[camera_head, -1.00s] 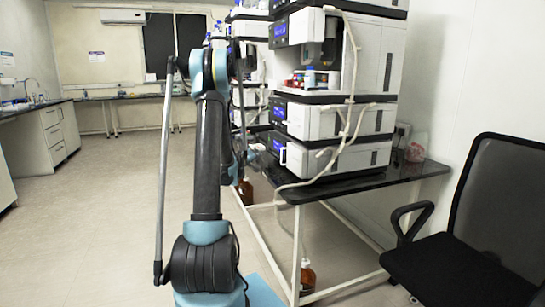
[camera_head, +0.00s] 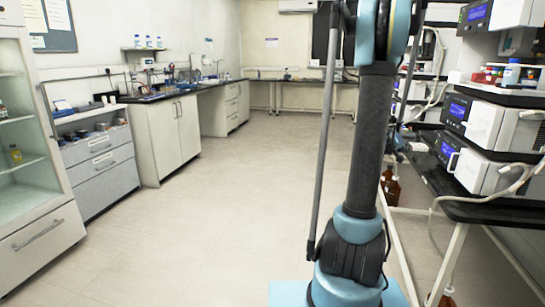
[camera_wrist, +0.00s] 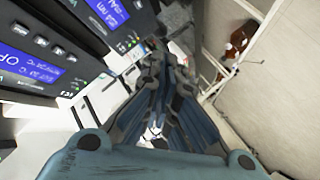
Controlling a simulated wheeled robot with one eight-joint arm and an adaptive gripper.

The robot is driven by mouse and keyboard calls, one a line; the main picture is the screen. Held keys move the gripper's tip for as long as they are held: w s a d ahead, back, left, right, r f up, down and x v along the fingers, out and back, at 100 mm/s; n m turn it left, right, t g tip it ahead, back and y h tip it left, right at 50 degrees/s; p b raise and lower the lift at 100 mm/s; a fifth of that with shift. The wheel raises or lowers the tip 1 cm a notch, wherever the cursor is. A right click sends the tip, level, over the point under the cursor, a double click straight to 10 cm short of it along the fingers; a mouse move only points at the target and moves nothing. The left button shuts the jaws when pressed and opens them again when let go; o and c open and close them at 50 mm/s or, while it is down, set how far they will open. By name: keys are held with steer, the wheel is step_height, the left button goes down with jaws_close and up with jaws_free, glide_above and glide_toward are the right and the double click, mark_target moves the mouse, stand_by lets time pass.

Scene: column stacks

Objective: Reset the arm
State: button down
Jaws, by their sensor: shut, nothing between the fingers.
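My arm (camera_head: 373,150) rises in the right half of the head view, with a blue-green base joint, a dark link and a thin grey rod on its left. Its upper end runs out of the top of the picture, and my gripper does not show there. In the wrist view my gripper (camera_wrist: 160,65) has its dark fingers together, with nothing held. Instrument fronts with lit blue screens (camera_wrist: 33,64) fill the upper left of that view, close beside the fingers.
Column stacks (camera_head: 490,125) stand on a black-topped bench (camera_head: 495,212) at the right, near my arm. Brown bottles (camera_head: 392,190) stand below it. Cabinets (camera_head: 172,140) and a glass-fronted cupboard (camera_head: 30,150) line the left. The floor (camera_head: 210,225) between is clear.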

steer(key=s+a+f+n+g+y, duration=0.1)
steer(key=s+a+f+y, duration=0.3)
steer(key=s+a, duration=0.8)
steer(key=s+a+f+n+g+y, duration=0.1)
steer(key=s+a+f+y, duration=0.3)
steer(key=s+a, duration=0.8)
steer(key=s+a+f+n+g+y, duration=0.1)
steer(key=s+a+f+g+y, duration=0.2)
steer(key=s+a, duration=0.9)
steer(key=a+f+y, duration=0.1)
steer(key=a, duration=0.2)
steer(key=shift+s+f+n+y, duration=0.15)
steer(key=shift+s+n+y, duration=0.15)
steer(key=shift+s, duration=0.05)
steer(key=shift+a, duration=0.1)
steer(key=shift+w+f, duration=0.2)
steer(key=shift+w, duration=0.25)
